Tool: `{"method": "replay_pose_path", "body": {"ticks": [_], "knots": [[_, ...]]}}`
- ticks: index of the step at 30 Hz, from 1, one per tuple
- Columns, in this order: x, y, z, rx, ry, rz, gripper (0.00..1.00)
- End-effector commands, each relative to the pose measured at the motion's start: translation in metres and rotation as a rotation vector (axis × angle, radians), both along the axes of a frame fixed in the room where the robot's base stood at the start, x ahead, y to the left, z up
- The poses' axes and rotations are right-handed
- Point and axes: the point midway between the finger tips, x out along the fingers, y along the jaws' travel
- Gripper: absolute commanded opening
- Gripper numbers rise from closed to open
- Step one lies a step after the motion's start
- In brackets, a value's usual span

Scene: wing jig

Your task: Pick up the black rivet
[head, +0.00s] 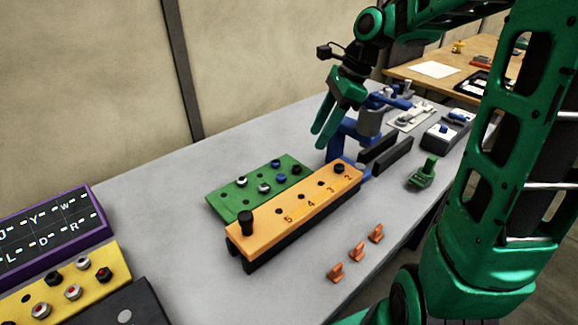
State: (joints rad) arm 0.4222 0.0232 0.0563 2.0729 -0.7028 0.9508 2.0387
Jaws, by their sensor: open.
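A green plate (225,203) on the grey table holds several small rivets in its holes: blue, white and dark ones. A black rivet (296,169) shows near its right end. The orange numbered block (295,212) lies just in front of the plate, with a black cylinder (246,220) standing on its left end and a black round piece (340,168) on its right end. I cannot tell whether these two are rivets. My gripper (322,138) is open and empty, its green fingers pointing down above and behind the right end of the block.
A blue fixture (340,140) stands right behind the block, close to my gripper, with black rails (390,158) beside it. A green clamp-like piece (423,172) and several orange clips (357,251) lie to the right and front. A yellow block (100,295) and purple-edged panel (45,232) are left.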

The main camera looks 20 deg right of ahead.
Motion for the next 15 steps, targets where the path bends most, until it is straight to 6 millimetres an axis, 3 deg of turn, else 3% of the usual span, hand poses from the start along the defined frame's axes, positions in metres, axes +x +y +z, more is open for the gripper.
{"method": "replay_pose_path", "body": {"ticks": [5,15], "knots": [[0.005,0.010,-0.009,0.015,0.012,-0.019,0.42],[0.009,0.033,-0.048,0.013,0.011,-0.007,0.42]]}}
